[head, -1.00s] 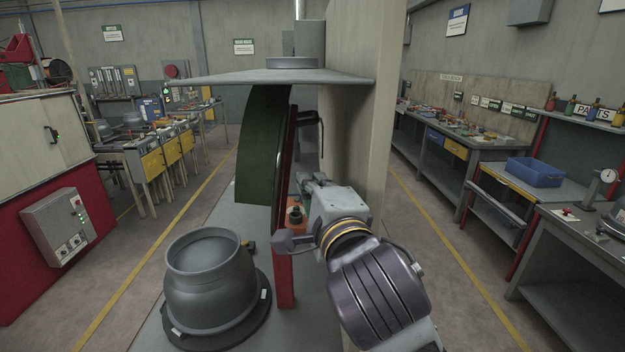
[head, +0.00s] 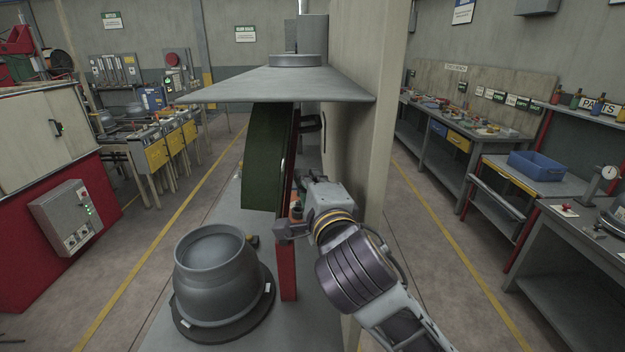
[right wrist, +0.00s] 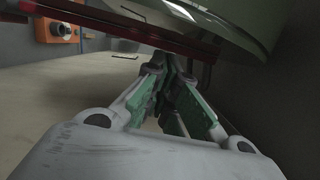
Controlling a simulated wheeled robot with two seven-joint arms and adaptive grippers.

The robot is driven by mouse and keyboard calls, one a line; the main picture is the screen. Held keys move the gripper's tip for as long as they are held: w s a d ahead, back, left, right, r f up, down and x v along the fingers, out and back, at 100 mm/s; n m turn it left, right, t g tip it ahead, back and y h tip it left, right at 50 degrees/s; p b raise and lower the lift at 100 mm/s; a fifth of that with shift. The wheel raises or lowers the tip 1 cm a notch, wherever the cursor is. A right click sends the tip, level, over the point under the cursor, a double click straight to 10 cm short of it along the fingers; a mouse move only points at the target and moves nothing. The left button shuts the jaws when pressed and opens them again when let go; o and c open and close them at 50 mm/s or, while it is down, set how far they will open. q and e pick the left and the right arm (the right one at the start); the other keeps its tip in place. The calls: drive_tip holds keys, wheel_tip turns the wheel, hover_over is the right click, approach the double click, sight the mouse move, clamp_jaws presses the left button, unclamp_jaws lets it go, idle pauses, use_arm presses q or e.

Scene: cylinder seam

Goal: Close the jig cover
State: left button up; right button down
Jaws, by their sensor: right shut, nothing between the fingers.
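The jig cover appears to be the dark green curved panel (head: 265,160) with a dark red edge strip (head: 291,150). In the right wrist view, a green curved surface (right wrist: 235,25) and the red strip (right wrist: 120,27) cross the top. My right gripper (head: 308,184) is low at the right side of the panel, its tips partly hidden in the head view. In the right wrist view its fingers (right wrist: 174,72) are together and empty, just below the red strip; contact is unclear. My left gripper is not in view.
A grey flanged cylinder (head: 215,275) stands on the bench in front.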

drive_tip(key=shift+p+x, duration=0.75)
drive_tip(key=shift+x, duration=1.7)
